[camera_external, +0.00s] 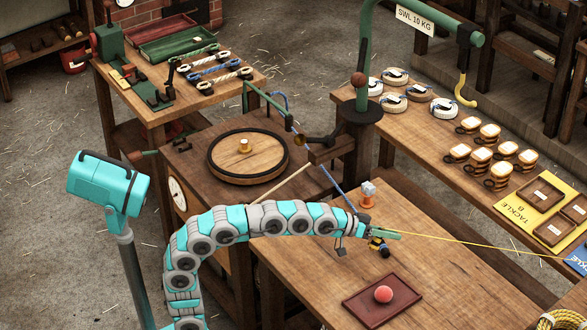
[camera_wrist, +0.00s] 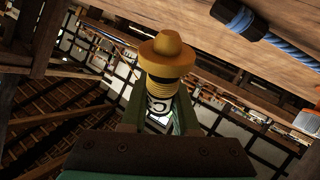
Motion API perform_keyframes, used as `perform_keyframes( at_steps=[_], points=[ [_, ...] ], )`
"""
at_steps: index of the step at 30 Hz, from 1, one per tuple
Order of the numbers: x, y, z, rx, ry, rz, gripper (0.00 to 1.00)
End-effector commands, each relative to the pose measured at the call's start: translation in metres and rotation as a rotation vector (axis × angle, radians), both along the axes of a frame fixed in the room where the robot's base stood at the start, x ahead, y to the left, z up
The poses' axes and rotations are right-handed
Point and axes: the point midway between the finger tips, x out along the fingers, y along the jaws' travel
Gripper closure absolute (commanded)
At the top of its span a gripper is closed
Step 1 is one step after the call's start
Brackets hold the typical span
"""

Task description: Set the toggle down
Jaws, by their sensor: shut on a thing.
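My gripper (camera_external: 385,236) is over the work table, left of the taut yellow line. In the wrist view my gripper (camera_wrist: 158,110) has its green jaws closed on an upright-looking piece, which I take to be the toggle (camera_wrist: 166,62). It has a yellow-brown rounded top with a brim, dark and yellow bands below, and a pale part with a black mark between the jaws. In the external view a small black and yellow piece (camera_external: 378,246) shows just under the jaws. I cannot tell whether it touches the table.
A grey block on an orange stand (camera_external: 366,199) is just behind my gripper. A blue rope (camera_external: 335,183) runs down nearby. The table's right part is mostly clear.

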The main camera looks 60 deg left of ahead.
Motion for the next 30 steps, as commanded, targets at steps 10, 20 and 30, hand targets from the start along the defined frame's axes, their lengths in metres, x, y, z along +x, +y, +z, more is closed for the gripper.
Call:
perform_keyframes(
  at_steps=[10,20,30],
  points=[
    [-0.006,-0.011,-0.029,0.000,0.004,-0.023,1.00],
    [-0.006,-0.011,-0.066,0.002,0.002,-0.024,1.00],
    [-0.005,-0.011,-0.077,0.000,-0.002,-0.022,1.00]
  ],
)
